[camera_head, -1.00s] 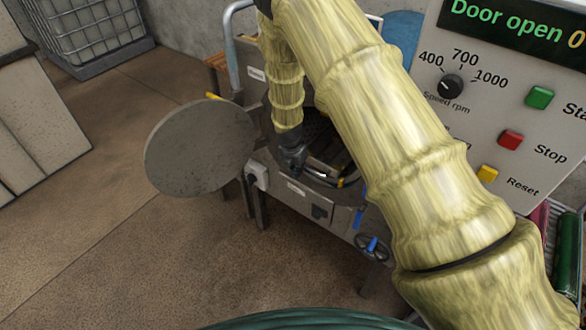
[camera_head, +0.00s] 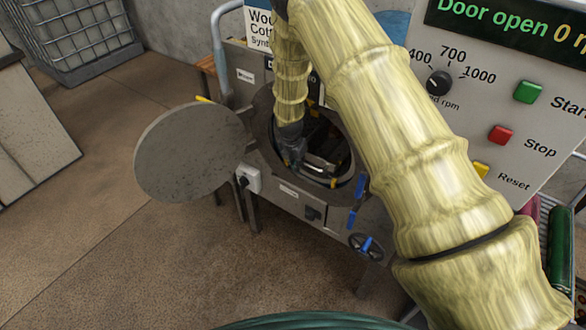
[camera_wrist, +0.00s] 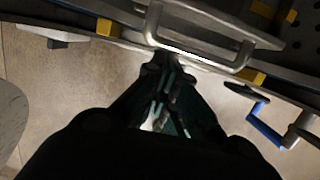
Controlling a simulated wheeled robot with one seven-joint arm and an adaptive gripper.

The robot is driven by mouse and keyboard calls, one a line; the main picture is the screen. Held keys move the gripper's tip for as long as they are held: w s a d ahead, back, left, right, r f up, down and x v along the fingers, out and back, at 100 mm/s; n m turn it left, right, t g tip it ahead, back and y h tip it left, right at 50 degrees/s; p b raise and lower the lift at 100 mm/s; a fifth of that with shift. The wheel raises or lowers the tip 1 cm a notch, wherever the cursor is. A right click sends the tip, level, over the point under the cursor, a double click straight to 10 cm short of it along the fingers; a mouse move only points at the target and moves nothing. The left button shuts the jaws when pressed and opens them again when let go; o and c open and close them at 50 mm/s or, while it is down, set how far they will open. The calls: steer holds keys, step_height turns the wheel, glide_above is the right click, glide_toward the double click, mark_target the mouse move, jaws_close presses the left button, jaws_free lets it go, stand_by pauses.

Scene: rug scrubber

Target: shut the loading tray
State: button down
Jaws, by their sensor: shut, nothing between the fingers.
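The loading tray (camera_head: 320,164) sits in the round opening of the grey machine, partly hidden by my arm. It has a metal U-shaped handle (camera_wrist: 203,63) and yellow pieces along its front edge in the wrist view. My gripper (camera_head: 299,168) is at the front of the opening, by the tray handle. In the wrist view, my gripper (camera_wrist: 162,68) is shut and empty, with its tips close under the left part of the handle. I cannot tell whether they touch it.
The round door (camera_head: 192,152) stands open left of the opening. A blue-handled lever (camera_head: 356,200) and a handwheel (camera_head: 366,246) are on the machine's front. The panel (camera_head: 478,110) at right reads "Door open". Floor at lower left is clear.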

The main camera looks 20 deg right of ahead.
steer(key=shift+w+d+r, duration=0.2)
steer(key=shift+d+r, duration=0.05)
steer(key=shift+s+a+r+b, duration=1.2)
steer(key=shift+s+a+r, duration=1.3)
steer(key=shift+r, duration=2.5)
steer(key=s+a+f+m+g+y+b, duration=0.1)
steer(key=s+f+m+y, duration=0.1)
steer(key=s+f+m, duration=1.75)
steer(key=s, duration=0.7)
steer(key=s+d+f+m, duration=0.1)
steer(key=s+f+m, duration=0.2)
steer(key=s, duration=0.6)
steer(key=s+d+f+m, duration=0.1)
steer(key=s+f+m, duration=0.2)
steer(key=s, duration=0.7)
steer(key=shift+s+d+m+g+b, duration=0.25)
steer(key=shift+s+m+g+b, duration=0.1)
steer(key=shift+b, duration=0.1)
